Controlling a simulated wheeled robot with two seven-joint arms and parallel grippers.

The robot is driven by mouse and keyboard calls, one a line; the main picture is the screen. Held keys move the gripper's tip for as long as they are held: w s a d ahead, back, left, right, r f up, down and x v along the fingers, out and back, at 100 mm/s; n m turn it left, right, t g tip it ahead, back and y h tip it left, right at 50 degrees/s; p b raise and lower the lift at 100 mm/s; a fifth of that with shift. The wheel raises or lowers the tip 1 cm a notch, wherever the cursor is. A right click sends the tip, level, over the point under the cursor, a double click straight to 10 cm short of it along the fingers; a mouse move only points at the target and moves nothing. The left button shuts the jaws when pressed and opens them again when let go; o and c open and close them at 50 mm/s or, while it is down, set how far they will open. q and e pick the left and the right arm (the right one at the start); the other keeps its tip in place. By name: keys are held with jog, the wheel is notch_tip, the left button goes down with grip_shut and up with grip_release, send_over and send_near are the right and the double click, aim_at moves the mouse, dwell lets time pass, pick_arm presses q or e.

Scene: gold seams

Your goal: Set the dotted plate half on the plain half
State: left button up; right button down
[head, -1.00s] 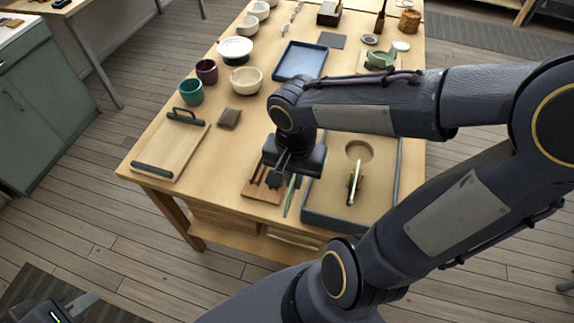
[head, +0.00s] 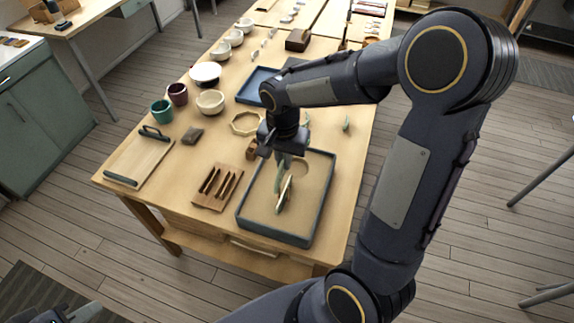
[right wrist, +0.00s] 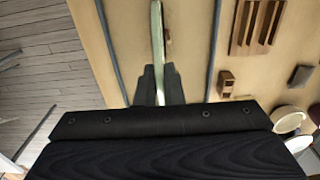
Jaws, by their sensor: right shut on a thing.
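My right gripper (head: 284,156) is shut on a pale green plate half, taken to be the dotted half (head: 279,182), and holds it on edge over the sand tray (head: 243,208). In the right wrist view this half (right wrist: 157,40) shows edge-on as a thin strip between the fingers (right wrist: 158,88). The plain half (head: 285,196), cream and green, stands upright in the tray right by the held half. The two overlap in the head view; I cannot tell whether they touch. Dots are not discernible. My left gripper (head: 78,313) is at the bottom left, mostly cut off.
A wooden rack with dark slots (head: 217,187) lies left of the tray. A small wooden block (head: 252,150) and an octagonal ring (head: 246,123) are behind it. A board with handles (head: 140,160), cups and bowls (head: 210,102) stand farther left. A round hollow shows in the tray's sand.

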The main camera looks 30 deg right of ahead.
aim_at(284, 174)
jog(key=shift+w+f+b, duration=0.15)
jog(key=shift+f+b, duration=0.3)
jog(key=shift+f, duration=0.1)
jog(key=shift+f+b, duration=1.8)
jog(key=shift+f, duration=0.7)
jog(key=shift+b, duration=0.35)
jog(key=shift+f+b, duration=0.9)
jog(key=shift+f, duration=0.15)
dwell(0.5)
dwell(1.3)
jog(key=shift+f+b, duration=0.3)
jog(key=shift+b, duration=0.15)
dwell(1.2)
